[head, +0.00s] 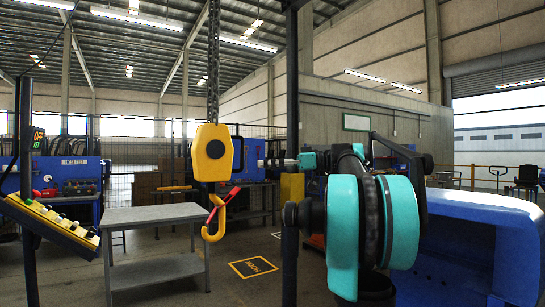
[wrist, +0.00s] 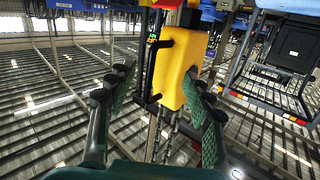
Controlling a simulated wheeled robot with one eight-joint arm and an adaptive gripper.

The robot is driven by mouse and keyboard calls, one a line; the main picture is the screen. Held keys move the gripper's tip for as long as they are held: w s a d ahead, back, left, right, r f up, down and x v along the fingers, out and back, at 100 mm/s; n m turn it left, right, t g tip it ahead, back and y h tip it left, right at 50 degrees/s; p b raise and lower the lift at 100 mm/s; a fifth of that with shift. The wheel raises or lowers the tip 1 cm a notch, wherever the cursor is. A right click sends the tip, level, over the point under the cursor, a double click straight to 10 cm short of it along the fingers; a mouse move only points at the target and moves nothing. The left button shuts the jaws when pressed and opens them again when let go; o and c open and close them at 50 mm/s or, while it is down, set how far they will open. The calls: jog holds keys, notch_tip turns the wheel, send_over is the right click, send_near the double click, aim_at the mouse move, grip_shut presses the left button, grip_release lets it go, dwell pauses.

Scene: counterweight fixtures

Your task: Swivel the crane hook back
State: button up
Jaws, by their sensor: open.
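The crane's yellow hook block (head: 212,153) hangs on a dark chain (head: 213,60) left of centre in the head view. Below it hangs a yellow hook (head: 214,222) with a red bar on it, its curve open to the left. The right finger overlaps the block's right edge in the picture; a gap shows at the left finger. I cannot tell whether either touches.
A grey table (head: 155,214) stands left of the hook. A yellow-framed floor mark (head: 253,267) lies right of it. A dark post (head: 291,150) stands near my arm. A slanted button panel (head: 47,222) is at the left. Open floor lies around the mark.

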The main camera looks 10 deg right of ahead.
aim_at(242, 154)
jog(key=shift+n+y, duration=0.3)
jog(key=shift+n, duration=0.1)
jog(key=shift+w+a+r, duration=0.55)
jog(key=shift+w+a, duration=0.25)
jog(key=shift+a, duration=0.5)
jog(key=shift+w+a+r, duration=0.5)
jog(key=shift+w+a, duration=0.25)
jog(key=shift+a, duration=0.6)
jog(key=shift+w+a+r, duration=0.55)
jog(key=shift+w+a, duration=0.25)
jog(key=shift+a, duration=0.5)
jog(key=shift+c, duration=0.4)
grip_shut()
jog(key=shift+s+d, duration=0.1)
jog(key=shift+s, duration=2.55)
